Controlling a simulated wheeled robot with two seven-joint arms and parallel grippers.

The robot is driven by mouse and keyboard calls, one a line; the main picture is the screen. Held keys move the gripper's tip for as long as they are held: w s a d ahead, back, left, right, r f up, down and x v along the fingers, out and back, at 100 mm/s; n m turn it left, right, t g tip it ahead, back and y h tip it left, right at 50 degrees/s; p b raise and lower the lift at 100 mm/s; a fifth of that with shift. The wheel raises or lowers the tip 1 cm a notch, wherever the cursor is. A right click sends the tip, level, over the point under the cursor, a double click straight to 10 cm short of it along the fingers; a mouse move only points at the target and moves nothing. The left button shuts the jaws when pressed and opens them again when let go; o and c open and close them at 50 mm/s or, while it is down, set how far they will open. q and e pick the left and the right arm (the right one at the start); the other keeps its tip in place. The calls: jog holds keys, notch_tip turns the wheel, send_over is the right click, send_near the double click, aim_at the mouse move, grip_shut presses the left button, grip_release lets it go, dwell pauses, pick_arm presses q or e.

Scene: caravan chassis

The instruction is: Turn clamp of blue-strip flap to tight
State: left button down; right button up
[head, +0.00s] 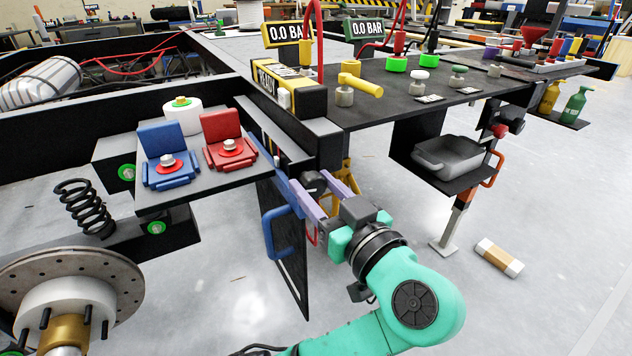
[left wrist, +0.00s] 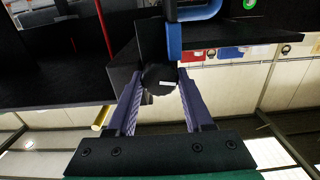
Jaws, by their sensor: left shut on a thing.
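The blue-strip flap is a dark panel (head: 290,268) hanging below the black frame, with a blue handle (head: 270,232). The blue handle also shows at the top of the left wrist view (left wrist: 197,12). The clamp is a round black knob (left wrist: 158,79) with a short white mark that lies nearly level in the left wrist view. My left gripper (head: 312,184) has its purple fingers on both sides of the knob and is shut on it. In the left wrist view the gripper (left wrist: 160,88) is centred on the knob. The right gripper is not in view.
A shelf with a blue seat (head: 163,140) and a red seat (head: 222,128) stands left of the flap. A black worktop (head: 440,85) with valves and gauges lies above right. The floor below is mostly clear.

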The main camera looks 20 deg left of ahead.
pick_arm(q)
jog(key=shift+r+m+p, duration=0.15)
jog(key=shift+m+p, duration=0.55)
jog(key=shift+m, duration=0.4)
jog(key=shift+m+p, duration=0.7)
jog(key=shift+m, duration=0.5)
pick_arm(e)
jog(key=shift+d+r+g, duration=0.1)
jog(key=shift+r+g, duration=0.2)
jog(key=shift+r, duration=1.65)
pick_arm(q)
jog(key=shift+c, duration=1.5)
grip_release()
jog(key=shift+w, duration=0.1)
